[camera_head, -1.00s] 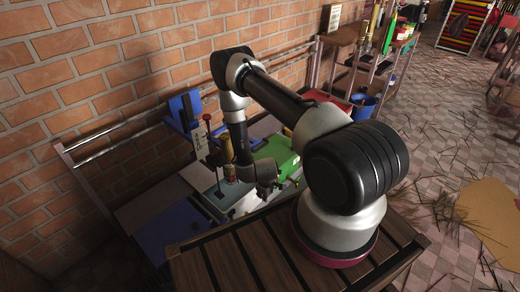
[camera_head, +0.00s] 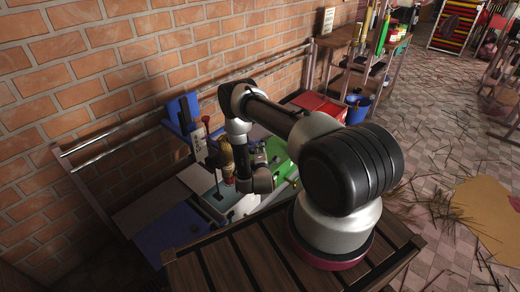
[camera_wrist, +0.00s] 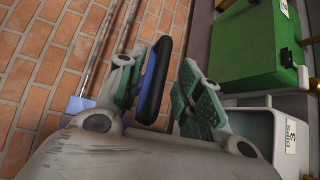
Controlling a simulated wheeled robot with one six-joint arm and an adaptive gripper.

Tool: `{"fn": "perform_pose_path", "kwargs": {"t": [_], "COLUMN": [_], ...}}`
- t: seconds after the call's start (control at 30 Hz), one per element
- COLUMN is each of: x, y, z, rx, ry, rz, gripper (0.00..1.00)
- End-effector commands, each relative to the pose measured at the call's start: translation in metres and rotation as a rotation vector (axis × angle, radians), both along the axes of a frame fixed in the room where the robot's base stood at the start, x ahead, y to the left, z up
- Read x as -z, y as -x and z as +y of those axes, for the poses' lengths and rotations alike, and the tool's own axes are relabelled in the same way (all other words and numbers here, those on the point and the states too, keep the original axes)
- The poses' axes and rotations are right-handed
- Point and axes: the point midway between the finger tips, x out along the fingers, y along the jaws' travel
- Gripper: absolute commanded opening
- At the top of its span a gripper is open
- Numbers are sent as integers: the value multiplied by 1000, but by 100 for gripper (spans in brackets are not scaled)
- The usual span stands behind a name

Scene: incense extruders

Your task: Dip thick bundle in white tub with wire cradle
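A white tub (camera_wrist: 255,128) labelled "DIPS 3" is at the lower right of the wrist view, beside my gripper. I cannot make out a wire cradle. A tan upright bundle (camera_head: 227,153) with a reddish lower end stands left of my gripper in the head view; I cannot be sure it is the thick bundle. My gripper (camera_wrist: 168,95) has its green-padded fingers apart. A rounded blue-and-black piece (camera_wrist: 153,80) shows between them, close to the left finger; no grip on it is visible. In the head view my arm partly hides the bench there.
A green box (camera_wrist: 250,45) is above the tub in the wrist view and right of my gripper in the head view (camera_head: 282,170). A blue upright frame (camera_head: 183,107) stands near the brick wall. A red tray (camera_head: 322,107) is further back.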

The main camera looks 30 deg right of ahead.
Motion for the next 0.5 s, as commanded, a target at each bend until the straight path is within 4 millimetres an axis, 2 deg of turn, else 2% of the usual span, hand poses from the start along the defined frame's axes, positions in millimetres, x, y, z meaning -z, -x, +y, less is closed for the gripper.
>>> {"fn": "perform_pose_path", "kwargs": {"t": [0.2,0.5], "x": [4,4], "y": [-21,-24], "z": [-10,-11], "rx": [0,-1], "ry": [-1,-2], "rz": [0,1], "gripper": [35,35]}}
